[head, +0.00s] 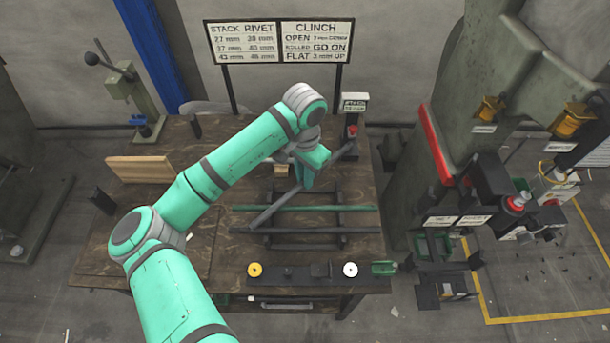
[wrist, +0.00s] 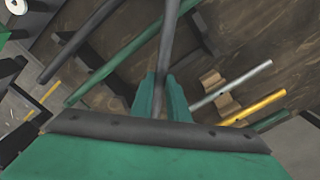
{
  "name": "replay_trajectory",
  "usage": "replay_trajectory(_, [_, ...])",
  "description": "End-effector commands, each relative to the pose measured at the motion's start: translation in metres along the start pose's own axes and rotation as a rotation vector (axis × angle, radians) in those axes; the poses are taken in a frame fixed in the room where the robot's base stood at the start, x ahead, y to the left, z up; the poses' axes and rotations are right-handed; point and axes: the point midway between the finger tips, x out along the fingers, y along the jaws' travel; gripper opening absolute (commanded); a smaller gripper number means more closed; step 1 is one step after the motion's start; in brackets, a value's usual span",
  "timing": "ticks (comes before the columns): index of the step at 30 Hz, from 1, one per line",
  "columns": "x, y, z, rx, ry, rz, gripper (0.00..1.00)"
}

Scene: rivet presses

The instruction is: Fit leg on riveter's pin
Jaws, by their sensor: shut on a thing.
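My gripper (head: 306,183) is over the middle of the workbench, its green fingers shut on a long dark grey bar, the leg (head: 265,215). The leg lies diagonally in the head view, from lower left to upper right. In the wrist view the leg (wrist: 171,40) runs away from between the fingertips (wrist: 161,100). The riveter (head: 480,110) is the large grey-green machine at the right, apart from the leg. It has a red-collared tool (head: 516,204) at its front. I cannot clearly make out its pin.
A green bar (head: 340,208) and a dark rack (head: 300,244) lie below the leg. A silver rod (wrist: 230,85) and a yellow rod (wrist: 252,107) rest near a notched wooden block (wrist: 208,80). A dark strip (head: 300,272) with yellow and white discs lines the front edge.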

Motion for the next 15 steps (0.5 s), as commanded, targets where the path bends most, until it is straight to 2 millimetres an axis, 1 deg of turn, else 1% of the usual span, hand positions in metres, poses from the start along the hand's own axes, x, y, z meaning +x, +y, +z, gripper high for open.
replay_trajectory(9, [0.0078, -0.0012, 0.0011, -0.004, 0.0, 0.0, 0.0])
replay_trajectory(12, [0.0077, -0.0008, 0.0004, -0.002, 0.0, -0.001, 0.0])
replay_trajectory(13, [0.0079, -0.0004, 0.0002, -0.001, 0.0, -0.001, 0.22])
replay_trajectory(14, [0.0079, 0.0002, -0.0004, 0.0, 0.0, 0.0, 0.29])
replay_trajectory(15, [0.0079, 0.0004, -0.0006, 0.001, 0.0, 0.0, 0.33])
